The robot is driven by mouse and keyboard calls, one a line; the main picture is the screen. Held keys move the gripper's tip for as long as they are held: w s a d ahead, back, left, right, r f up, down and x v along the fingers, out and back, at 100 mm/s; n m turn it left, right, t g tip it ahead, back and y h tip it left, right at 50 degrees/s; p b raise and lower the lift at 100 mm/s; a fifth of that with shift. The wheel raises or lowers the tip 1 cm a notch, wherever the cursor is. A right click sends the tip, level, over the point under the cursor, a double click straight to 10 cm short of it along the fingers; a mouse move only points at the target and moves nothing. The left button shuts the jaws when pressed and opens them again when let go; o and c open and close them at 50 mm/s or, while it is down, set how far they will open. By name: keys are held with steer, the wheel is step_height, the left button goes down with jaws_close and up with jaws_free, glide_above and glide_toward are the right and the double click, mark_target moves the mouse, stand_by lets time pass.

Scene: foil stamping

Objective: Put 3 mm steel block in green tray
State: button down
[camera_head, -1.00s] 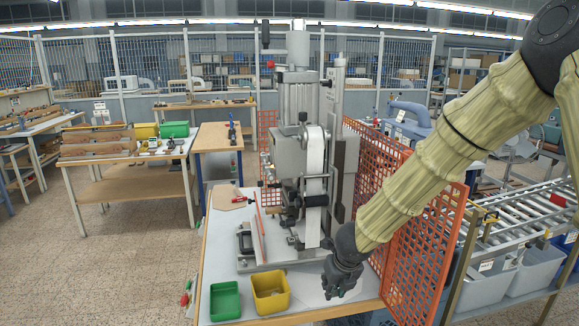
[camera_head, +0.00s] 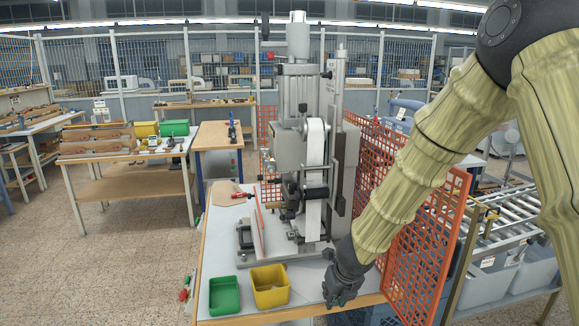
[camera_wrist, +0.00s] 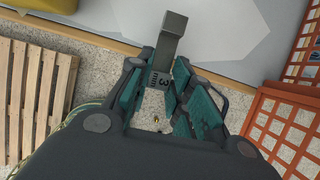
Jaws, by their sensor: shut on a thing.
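My gripper (camera_head: 342,291) is low over the front right of the light grey worktable in the head view. In the wrist view, my gripper (camera_wrist: 163,72) is shut on a grey steel block (camera_wrist: 171,38) marked "3 mm", with one end sticking out beyond the fingers. The block cannot be made out in the head view. The green tray (camera_head: 225,311) stands at the front left of the table, left of my gripper and apart from it. It looks empty, and it is outside the wrist view.
A yellow tray (camera_head: 271,300) stands between the green tray and my gripper; its corner shows in the wrist view (camera_wrist: 40,14). The stamping press (camera_head: 295,150) rises behind. An orange mesh guard (camera_head: 425,262) stands close on the right. A wooden pallet (camera_wrist: 35,85) is on the floor.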

steer(key=shift+s+r, duration=0.25)
steer(key=shift+r, duration=0.05)
steer(key=shift+s+a+f+n+y, duration=0.2)
steer(key=shift+s+a+n, duration=0.15)
steer(key=shift+n, duration=0.35)
steer(key=shift+s+a+f+n+y, duration=0.1)
steer(key=shift+s+a+n+y, duration=0.2)
steer(key=shift+n, duration=0.4)
steer(key=shift+a, duration=0.15)
steer(key=shift+s+a+f+n+g, duration=0.1)
steer(key=shift+s+a+n+g, duration=0.1)
steer(key=shift+s+n+g, duration=0.3)
